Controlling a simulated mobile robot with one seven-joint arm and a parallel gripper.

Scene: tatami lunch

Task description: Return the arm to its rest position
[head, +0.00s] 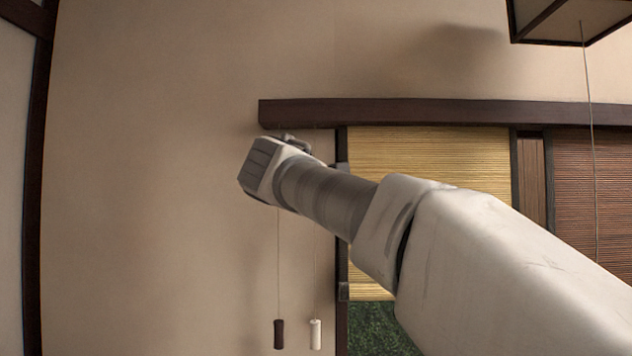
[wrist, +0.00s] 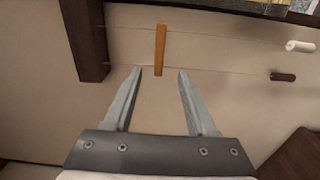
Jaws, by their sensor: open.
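My gripper (wrist: 159,73) is open, with its two grey fingers apart and nothing between them in the wrist view. The fingers point toward a beige wall. In the head view my arm reaches from the lower right to the upper middle, in front of the window's upper left corner. The gripper's fingers are hidden there behind the end of the arm.
A dark cord pull (head: 279,334) and a white one (head: 315,334) hang left of the window with a yellow blind (head: 430,150). An orange-brown strip (wrist: 160,45) lies ahead of the fingertips. A hanging lamp (head: 575,20) is upper right. The left wall is bare.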

